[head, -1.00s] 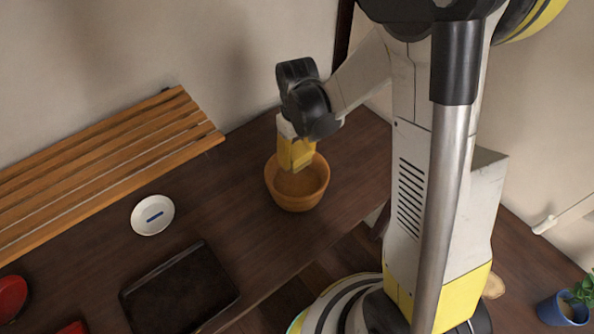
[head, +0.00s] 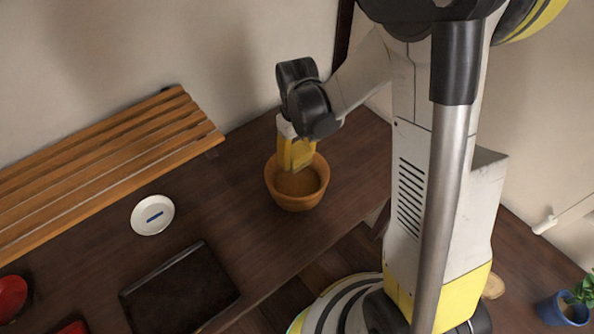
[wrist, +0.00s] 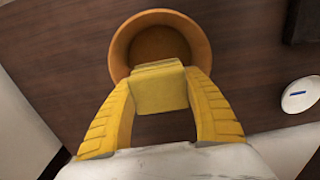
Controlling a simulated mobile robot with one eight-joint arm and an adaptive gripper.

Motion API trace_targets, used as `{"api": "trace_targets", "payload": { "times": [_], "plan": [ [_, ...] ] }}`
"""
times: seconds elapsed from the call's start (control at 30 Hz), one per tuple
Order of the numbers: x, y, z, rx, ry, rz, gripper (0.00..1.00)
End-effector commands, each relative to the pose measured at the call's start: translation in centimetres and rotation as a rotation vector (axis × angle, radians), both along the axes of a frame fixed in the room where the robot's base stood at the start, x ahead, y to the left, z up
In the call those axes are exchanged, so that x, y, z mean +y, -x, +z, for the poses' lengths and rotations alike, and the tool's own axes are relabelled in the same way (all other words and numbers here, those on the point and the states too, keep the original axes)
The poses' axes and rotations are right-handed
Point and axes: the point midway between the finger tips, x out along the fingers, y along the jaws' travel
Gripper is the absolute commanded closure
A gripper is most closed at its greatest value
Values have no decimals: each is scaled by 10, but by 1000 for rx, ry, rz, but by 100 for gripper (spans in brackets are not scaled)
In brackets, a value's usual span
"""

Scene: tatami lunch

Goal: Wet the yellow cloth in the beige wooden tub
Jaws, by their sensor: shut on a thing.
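The beige wooden tub (head: 297,201) is a round, orange-brown bowl on the dark table, and it also shows in the wrist view (wrist: 120,48). My gripper (head: 296,158) points down at the tub's back side. In the wrist view my gripper (wrist: 160,90) has its two yellow fingers closed on the yellow cloth (wrist: 160,88), a small block-like piece. The cloth overlaps the tub's near rim in that view. I cannot tell whether it touches the tub or anything in it. In the head view the cloth is hard to separate from the yellow fingers.
A white dish with a blue mark (head: 152,215) and a black tray (head: 180,290) stand left of the tub. A slatted wooden rack (head: 110,165) lies along the wall. Red bowls (head: 12,295) are at the lower left. The table right around the tub is clear.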

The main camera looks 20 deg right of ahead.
Motion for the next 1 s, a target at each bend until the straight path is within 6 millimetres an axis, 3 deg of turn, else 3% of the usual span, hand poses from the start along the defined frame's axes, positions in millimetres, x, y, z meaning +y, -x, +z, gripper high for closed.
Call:
{"api": "trace_targets", "payload": {
  "times": [0.27,0.6,1.0],
  "plan": [
    [0,0,6,0,0,0,68],
    [0,0,40,0,0,0,68],
    [0,0,40,0,0,0,68]
  ]
}}
